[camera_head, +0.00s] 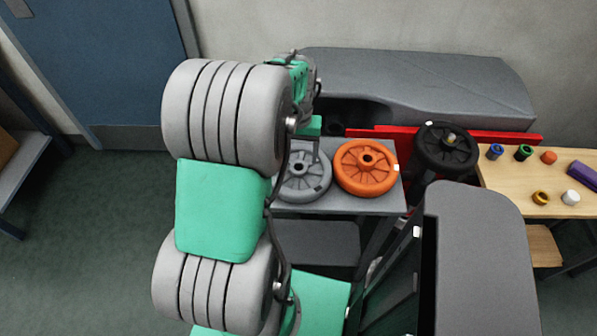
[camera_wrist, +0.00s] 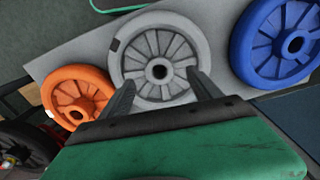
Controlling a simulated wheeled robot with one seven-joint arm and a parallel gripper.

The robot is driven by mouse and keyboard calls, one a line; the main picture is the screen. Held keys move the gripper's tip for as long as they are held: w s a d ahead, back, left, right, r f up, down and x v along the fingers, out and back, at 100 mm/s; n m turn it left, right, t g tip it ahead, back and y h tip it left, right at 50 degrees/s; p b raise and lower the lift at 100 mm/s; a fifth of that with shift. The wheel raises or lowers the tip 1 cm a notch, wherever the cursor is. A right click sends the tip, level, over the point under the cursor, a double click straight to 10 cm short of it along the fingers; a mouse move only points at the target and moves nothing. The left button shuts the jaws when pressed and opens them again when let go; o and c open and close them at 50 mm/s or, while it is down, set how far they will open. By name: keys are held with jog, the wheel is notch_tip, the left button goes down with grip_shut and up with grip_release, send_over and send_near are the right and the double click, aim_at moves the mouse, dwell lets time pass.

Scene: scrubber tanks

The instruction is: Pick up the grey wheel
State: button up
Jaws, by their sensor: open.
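The grey wheel (camera_head: 303,173) lies flat on a grey tray or shelf, left of the orange wheel, partly hidden by my arm in the head view. In the wrist view the grey wheel (camera_wrist: 157,47) is in the middle, with spokes and a dark hub hole. My gripper (camera_wrist: 164,86) is open, its two dark fingers spread to either side of the near part of the wheel. Nothing is between the fingertips that I can see as held. Whether the fingers touch the wheel I cannot tell. In the head view my gripper is mostly hidden by my arm.
The orange wheel (camera_head: 366,167) lies close at the right. A blue wheel (camera_wrist: 277,40) lies on the other side of the grey one. A black wheel (camera_head: 446,148) stands by a red bar (camera_head: 500,138). A wooden table (camera_head: 520,203) holds several small coloured parts.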

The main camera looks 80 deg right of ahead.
aim_at(299, 163)
jog(key=f, duration=0.5)
jog(key=shift+d, duration=0.2)
jog(key=shift+c, duration=0.5)
grip_shut()
jog(key=shift+r, duration=0.1)
